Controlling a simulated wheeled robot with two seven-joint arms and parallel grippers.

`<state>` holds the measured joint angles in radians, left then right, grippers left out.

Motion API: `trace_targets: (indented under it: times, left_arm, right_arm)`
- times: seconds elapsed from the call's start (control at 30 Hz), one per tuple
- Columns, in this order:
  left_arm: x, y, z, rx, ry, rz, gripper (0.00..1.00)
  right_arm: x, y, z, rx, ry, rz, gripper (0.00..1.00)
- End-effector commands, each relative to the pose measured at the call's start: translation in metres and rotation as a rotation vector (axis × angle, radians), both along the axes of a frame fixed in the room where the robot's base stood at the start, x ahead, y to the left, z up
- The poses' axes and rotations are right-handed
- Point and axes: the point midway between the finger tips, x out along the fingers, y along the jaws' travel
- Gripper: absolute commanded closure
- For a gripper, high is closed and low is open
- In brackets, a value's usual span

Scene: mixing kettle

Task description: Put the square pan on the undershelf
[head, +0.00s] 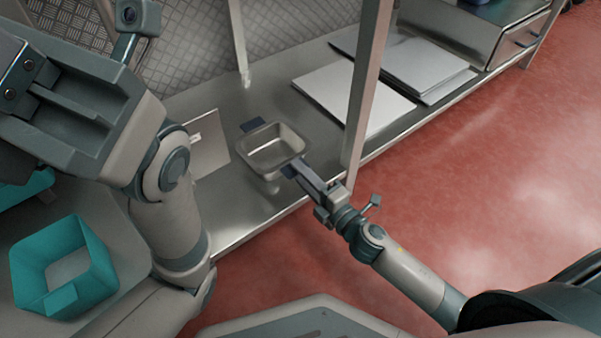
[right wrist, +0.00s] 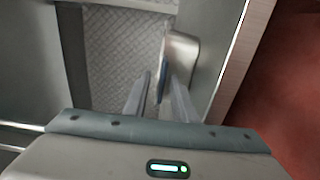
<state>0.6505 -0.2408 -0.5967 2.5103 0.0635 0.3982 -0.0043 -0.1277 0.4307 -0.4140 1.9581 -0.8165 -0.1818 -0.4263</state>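The square pan (head: 283,147) is a shallow metal pan with dark handles on opposite sides. In the head view it is level at the undershelf (head: 330,60); I cannot tell whether its base touches it. My right gripper (head: 300,171) is at the pan's near handle. In the right wrist view its two fingers (right wrist: 157,97) stand apart, with the dark handle (right wrist: 163,76) between them, closer to the right finger. The pan's silver side (right wrist: 183,47) shows beyond. My left gripper's body (head: 65,110) is large at upper left; its fingers are not visible.
White flat boards (head: 352,97) lie on the shelf to the right of the pan. A metal post (head: 366,90) stands just right of the pan. A flat panel (head: 205,150) is left of it. A teal square container (head: 62,268) is at lower left. Red floor lies right.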

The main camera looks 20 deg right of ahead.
Motion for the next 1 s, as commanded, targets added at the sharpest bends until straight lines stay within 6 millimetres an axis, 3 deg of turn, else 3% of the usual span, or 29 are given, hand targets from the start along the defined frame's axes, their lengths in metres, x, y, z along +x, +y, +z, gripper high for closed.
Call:
trace_targets:
  times: [0.27, 0.7, 1.0]
  left_arm:
    - [0.000, 0.000, -0.001, 0.001, -0.001, 0.000, 0.80]
    - [-0.003, -0.001, -0.005, 0.005, -0.013, 0.000, 0.80]
    - [-0.002, -0.001, -0.005, 0.009, -0.009, -0.001, 0.80]
  right_arm:
    - [-0.028, -0.010, -0.002, 0.001, 0.004, 0.000, 0.75]
    - [-0.089, -0.033, -0.003, 0.000, 0.002, 0.000, 0.75]
    - [-0.109, -0.040, -0.001, 0.000, 0.000, 0.000, 0.75]
